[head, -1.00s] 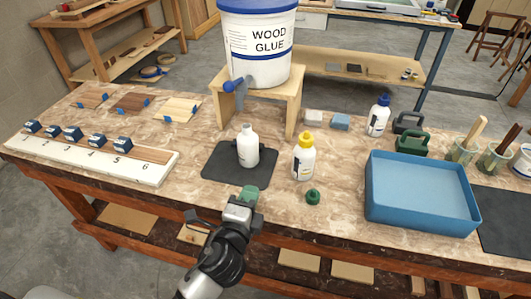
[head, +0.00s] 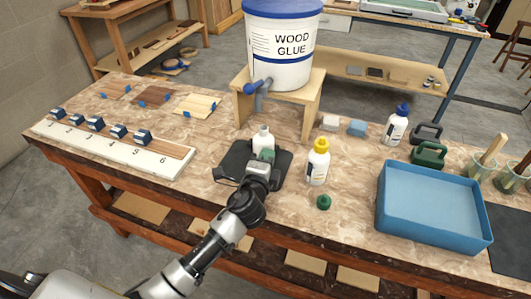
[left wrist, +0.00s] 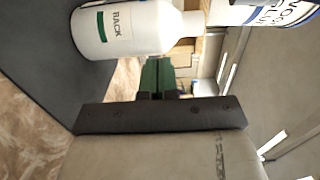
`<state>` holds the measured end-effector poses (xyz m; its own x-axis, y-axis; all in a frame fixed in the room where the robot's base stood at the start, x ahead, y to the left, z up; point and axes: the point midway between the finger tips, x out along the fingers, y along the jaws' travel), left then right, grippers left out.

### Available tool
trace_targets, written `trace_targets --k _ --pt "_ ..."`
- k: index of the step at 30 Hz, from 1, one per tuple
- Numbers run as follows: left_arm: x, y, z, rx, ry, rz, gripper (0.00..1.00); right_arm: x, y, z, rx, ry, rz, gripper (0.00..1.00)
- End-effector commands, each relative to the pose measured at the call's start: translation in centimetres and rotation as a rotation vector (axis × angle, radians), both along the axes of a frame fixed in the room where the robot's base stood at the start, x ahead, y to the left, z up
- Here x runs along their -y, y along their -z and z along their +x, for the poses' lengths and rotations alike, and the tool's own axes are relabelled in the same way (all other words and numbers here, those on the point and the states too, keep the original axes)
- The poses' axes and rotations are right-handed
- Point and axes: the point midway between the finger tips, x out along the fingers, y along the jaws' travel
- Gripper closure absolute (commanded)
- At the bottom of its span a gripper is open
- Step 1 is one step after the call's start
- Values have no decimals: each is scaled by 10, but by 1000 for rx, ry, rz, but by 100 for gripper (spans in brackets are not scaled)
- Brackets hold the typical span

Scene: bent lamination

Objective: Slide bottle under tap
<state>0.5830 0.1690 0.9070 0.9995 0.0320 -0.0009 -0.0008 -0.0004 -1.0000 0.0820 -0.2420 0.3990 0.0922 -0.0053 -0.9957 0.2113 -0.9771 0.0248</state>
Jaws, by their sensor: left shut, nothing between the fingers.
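The white bottle (head: 263,136), with an open neck, stands upright on the black mat (head: 284,163) in front of the stool. The tap (head: 257,88), with a blue handle and grey spout, juts from the wood glue bucket (head: 284,45) above and behind the bottle. My left gripper (head: 266,157) is shut and empty at the bottle's front side and hides its lower part. In the left wrist view the bottle (left wrist: 120,28) shows a green-banded label beside the green fingertips (left wrist: 157,76). I cannot tell if they touch. My right gripper is not in view.
The wooden stool (head: 307,98) carries the bucket. To the right stand a yellow-capped bottle (head: 317,163), a green cap (head: 323,202) and a blue tray (head: 433,242). A numbered white board (head: 115,154) lies left. The tabletop between board and mat is clear.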

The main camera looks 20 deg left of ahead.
Motion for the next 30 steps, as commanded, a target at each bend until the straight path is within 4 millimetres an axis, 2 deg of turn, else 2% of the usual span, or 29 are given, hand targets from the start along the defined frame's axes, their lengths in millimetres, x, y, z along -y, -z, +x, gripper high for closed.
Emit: trace_targets --k 14,22,30 --pt "-7 0 6 1 0 0 100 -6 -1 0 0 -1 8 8" --pt "-29 1 26 0 -2 2 100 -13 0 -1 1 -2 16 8" --pt "-30 1 28 -2 0 0 100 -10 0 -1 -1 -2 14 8"
